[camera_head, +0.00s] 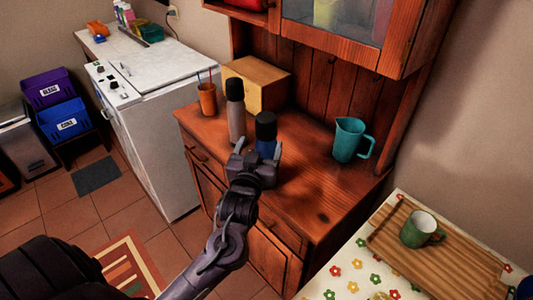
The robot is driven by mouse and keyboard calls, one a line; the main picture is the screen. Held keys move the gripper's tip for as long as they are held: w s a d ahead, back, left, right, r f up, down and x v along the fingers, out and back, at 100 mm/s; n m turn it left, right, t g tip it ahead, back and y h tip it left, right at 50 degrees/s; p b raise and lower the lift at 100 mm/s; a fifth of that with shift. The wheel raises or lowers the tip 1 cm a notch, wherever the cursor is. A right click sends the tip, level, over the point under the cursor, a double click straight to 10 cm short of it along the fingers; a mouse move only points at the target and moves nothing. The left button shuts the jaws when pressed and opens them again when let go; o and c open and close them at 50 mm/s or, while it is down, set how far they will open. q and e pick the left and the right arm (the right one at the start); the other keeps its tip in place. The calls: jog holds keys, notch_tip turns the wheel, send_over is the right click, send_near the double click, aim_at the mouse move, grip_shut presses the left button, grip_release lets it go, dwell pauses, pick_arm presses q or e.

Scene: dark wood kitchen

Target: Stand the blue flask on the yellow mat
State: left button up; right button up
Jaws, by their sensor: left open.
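The blue flask (265,147) with a black cap stands upright on the wooden sideboard. My left gripper (259,152) is open in front of its lower body, with its fingers pointing toward it. The gripper hides the flask's lower part, and I cannot tell whether the fingers touch it. I see no yellow mat in this view. My right gripper is not in view.
A grey flask (237,118) with a dark cap stands close on the left. A teal jug (350,140) stands to the right, and a wooden box (256,85) behind. The sideboard top (310,185) is clear at the front right. A cabinet (335,40) overhangs the back.

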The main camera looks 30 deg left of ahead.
pick_arm(q)
jog(key=x, duration=0.2)
jog(key=p+x, duration=0.1)
jog(key=x, duration=0.1)
jog(key=p+x, duration=0.1)
jog(key=x, duration=0.1)
jog(key=shift+w+d+r, duration=0.15)
jog(key=shift+w+d, duration=0.05)
jog(key=shift+w, duration=0.2)
jog(key=shift+w+a, duration=0.1)
jog(key=shift+w, duration=0.05)
grip_shut()
